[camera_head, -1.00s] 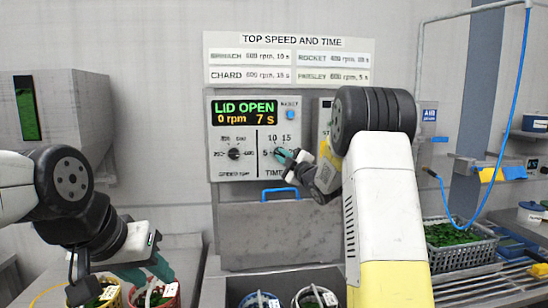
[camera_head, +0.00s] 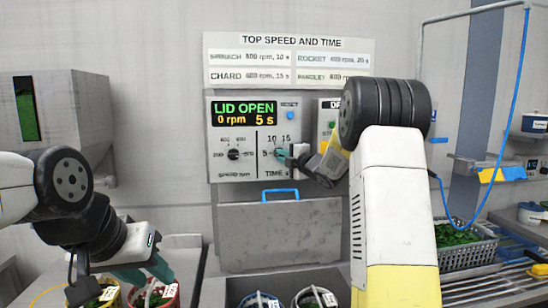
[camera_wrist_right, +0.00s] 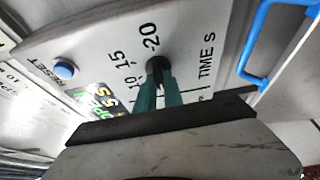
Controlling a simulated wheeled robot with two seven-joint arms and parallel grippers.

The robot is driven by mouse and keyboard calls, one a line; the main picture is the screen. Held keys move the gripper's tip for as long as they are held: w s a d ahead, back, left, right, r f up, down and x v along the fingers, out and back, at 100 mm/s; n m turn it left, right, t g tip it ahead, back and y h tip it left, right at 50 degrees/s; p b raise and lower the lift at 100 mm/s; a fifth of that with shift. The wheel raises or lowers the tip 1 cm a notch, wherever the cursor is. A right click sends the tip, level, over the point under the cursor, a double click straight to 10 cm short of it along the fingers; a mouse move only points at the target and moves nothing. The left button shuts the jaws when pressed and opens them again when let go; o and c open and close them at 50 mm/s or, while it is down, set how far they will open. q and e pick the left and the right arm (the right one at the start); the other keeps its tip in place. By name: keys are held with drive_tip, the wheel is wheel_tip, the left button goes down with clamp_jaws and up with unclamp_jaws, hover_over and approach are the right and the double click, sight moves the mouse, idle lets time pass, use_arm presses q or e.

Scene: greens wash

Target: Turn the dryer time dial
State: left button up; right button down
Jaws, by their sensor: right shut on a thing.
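The dryer's control panel (camera_head: 222,165) shows LID OPEN, 0 rpm and 5 s on its display (camera_head: 244,113). The time dial is mostly hidden behind my right gripper (camera_head: 284,153) in the head view. In the right wrist view the black time dial (camera_wrist_right: 157,64) sits between the green fingertips of my right gripper (camera_wrist_right: 160,82), which is shut on it. The marks 10, 15 and 20 stand around it. The speed dial (camera_head: 233,154) is to its left. My left gripper (camera_head: 145,272) hangs low at the left, over baskets; its opening is unclear.
A blue lid handle (camera_head: 280,191) is below the panel, and a blue reset button (camera_wrist_right: 64,70) is near the display. Tubs of greens stand low in front. A grey crate of greens (camera_head: 462,258) stands at the right, by a blue hose (camera_head: 513,110).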

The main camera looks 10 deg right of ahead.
drive_tip(key=shift+f, duration=0.1)
drive_tip(key=c, duration=1.5)
unclamp_jaws()
drive_tip(key=shift+o, duration=0.2)
drive_tip(key=v, duration=0.7)
drive_tip(key=shift+s, duration=0.4)
drive_tip(key=shift+d, duration=0.1)
